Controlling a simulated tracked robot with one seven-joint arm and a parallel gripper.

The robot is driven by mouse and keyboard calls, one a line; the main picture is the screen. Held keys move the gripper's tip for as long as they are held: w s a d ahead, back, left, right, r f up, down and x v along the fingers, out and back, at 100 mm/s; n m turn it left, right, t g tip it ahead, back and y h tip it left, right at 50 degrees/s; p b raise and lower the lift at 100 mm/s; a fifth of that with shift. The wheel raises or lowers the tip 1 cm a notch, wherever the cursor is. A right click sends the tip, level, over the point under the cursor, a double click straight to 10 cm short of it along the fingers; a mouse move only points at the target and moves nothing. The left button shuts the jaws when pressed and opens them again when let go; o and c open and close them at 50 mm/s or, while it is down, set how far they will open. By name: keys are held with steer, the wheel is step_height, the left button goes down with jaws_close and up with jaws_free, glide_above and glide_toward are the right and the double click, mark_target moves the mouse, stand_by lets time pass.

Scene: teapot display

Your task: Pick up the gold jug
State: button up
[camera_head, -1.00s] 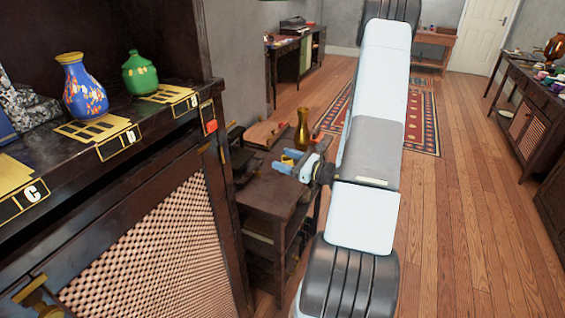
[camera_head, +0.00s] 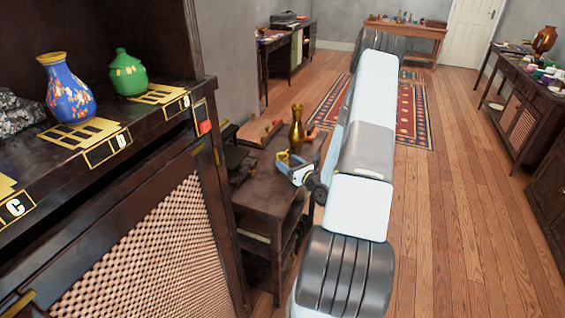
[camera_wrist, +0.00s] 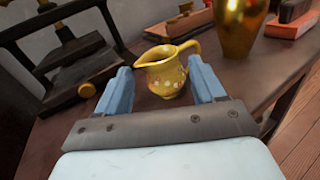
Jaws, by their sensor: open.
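The gold jug (camera_wrist: 165,70) is small, with a spout at left, a handle at right and a band of pale dots. It stands upright on a dark wooden side table (camera_head: 262,192). In the wrist view it appears between the two blue fingers of my gripper (camera_wrist: 160,68), with a gap on each side. My gripper is open and holds nothing. In the head view my gripper (camera_head: 290,160) is low over the table, and the jug is mostly hidden by the fingers there.
A tall gold vase (camera_head: 297,130) stands just behind the jug, at right in the wrist view (camera_wrist: 238,25). A dark press-like frame (camera_wrist: 75,55) is at left. Orange-red tools (camera_wrist: 182,22) lie behind. A dark cabinet (camera_head: 150,235) with vases is at left; floor is open at right.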

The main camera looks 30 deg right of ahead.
mark_target(280, 153)
steer(key=shift+w+a, duration=0.2)
steer(key=shift+w, duration=1.45)
steer(key=shift+w+a, duration=0.15)
steer(key=shift+w, duration=1.5)
steer(key=c, duration=0.8)
